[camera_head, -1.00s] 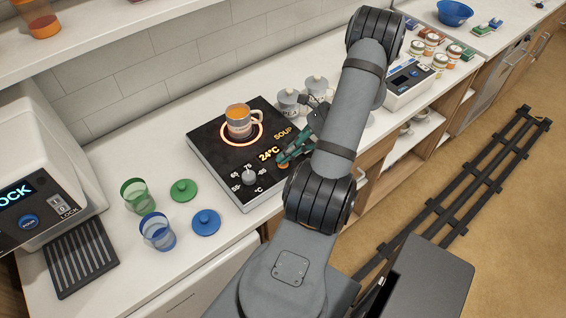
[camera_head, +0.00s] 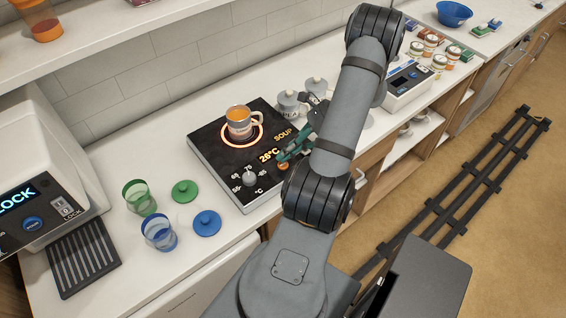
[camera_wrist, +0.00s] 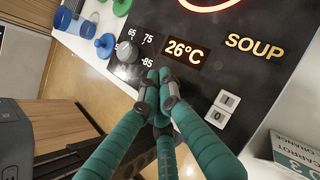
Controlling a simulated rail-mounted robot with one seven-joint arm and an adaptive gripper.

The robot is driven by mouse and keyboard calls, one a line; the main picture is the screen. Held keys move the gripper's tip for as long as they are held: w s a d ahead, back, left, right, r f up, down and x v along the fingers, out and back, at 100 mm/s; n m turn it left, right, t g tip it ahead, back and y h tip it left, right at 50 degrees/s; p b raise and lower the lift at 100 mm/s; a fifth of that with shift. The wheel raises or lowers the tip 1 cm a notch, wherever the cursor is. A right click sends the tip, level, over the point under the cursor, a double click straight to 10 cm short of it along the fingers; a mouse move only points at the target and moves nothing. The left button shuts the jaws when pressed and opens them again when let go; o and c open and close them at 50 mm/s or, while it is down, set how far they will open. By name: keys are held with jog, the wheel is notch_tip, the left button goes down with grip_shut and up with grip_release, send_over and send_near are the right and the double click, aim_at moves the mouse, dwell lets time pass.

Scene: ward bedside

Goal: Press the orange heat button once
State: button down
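The black soup warmer (camera_head: 207,150) lies on the counter with a glowing ring around a cup of orange soup (camera_head: 238,122). Its display (camera_wrist: 185,50) reads 26°C. The orange heat button (camera_head: 283,166) shows as a small orange patch at the panel's front edge, beside my fingertips; in the wrist view it is hidden behind my fingers. My gripper (camera_head: 287,154) has green fingers. In the wrist view its fingertips (camera_wrist: 160,82) are drawn together, with nothing seen between them, over the panel just below the display. I cannot tell whether they touch the button.
A temperature knob (camera_wrist: 127,51) sits left of my fingers, and a white 1/0 switch (camera_wrist: 222,108) sits to their right. Grey lidded pots (camera_head: 289,101) stand behind my gripper. Green (camera_head: 139,196) and blue (camera_head: 159,232) cups with lids stand left of the warmer.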

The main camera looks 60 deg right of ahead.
jog(key=shift+r+p, duration=2.05)
jog(key=shift+r, duration=0.5)
jog(key=shift+f, duration=0.15)
notch_tip(320, 180, up, 4)
jog(key=p, duration=0.3)
send_over(286, 163)
jog(key=shift+w, duration=0.1)
